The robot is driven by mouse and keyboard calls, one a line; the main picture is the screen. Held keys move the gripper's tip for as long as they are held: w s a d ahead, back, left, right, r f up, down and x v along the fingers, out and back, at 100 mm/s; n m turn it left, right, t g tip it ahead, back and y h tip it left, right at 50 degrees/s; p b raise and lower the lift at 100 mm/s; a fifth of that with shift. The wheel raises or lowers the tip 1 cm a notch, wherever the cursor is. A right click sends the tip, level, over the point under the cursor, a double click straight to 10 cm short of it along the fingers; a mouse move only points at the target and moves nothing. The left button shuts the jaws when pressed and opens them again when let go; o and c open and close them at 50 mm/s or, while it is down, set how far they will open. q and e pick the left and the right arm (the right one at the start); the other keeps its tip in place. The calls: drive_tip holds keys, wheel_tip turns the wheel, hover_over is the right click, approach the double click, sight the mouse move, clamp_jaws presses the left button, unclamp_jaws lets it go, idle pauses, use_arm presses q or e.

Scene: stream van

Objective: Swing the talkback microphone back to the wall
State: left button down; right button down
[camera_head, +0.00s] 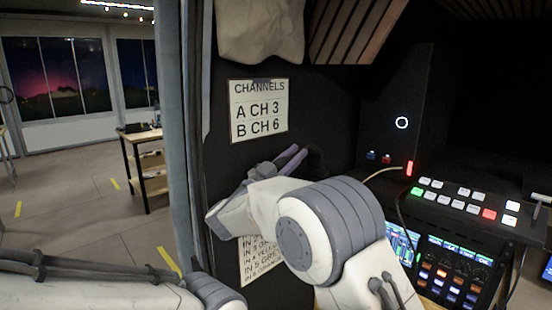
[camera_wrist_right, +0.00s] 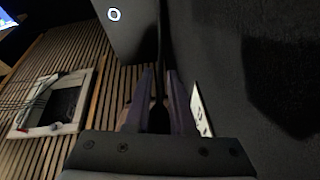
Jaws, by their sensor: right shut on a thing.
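My right gripper (camera_head: 297,156) is at the dark wall, just right of the channels sign, its purple-grey fingers pointing up and right. In the right wrist view the gripper (camera_wrist_right: 160,80) is shut on a slim dark thing, which I take to be part of the talkback microphone (camera_wrist_right: 159,118). Its full shape is lost against the dark wall, and I cannot tell its angle to the wall. In the head view my right wrist and arm hide the area below the fingers. My left arm crosses the bottom left; its gripper is out of view.
The channels sign (camera_head: 259,109) is on the wall, and a lower paper (camera_head: 262,262) is partly behind my arm. A switcher panel (camera_head: 462,200) with lit buttons stands at right, near a cable (camera_head: 382,171). A wooden table (camera_head: 146,165) stands beyond the doorway.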

drive_tip(key=shift+r, duration=0.2)
drive_tip(key=c, duration=1)
unclamp_jaws()
drive_tip(key=shift+g+h, duration=0.3)
drive_tip(key=shift+o, duration=0.2)
drive_tip(key=shift+f, duration=0.1)
drive_tip(key=shift+a+f, duration=0.15)
drive_tip(key=b+v, duration=0.3)
drive_tip(key=v, duration=0.7)
drive_tip(key=shift+s, duration=0.1)
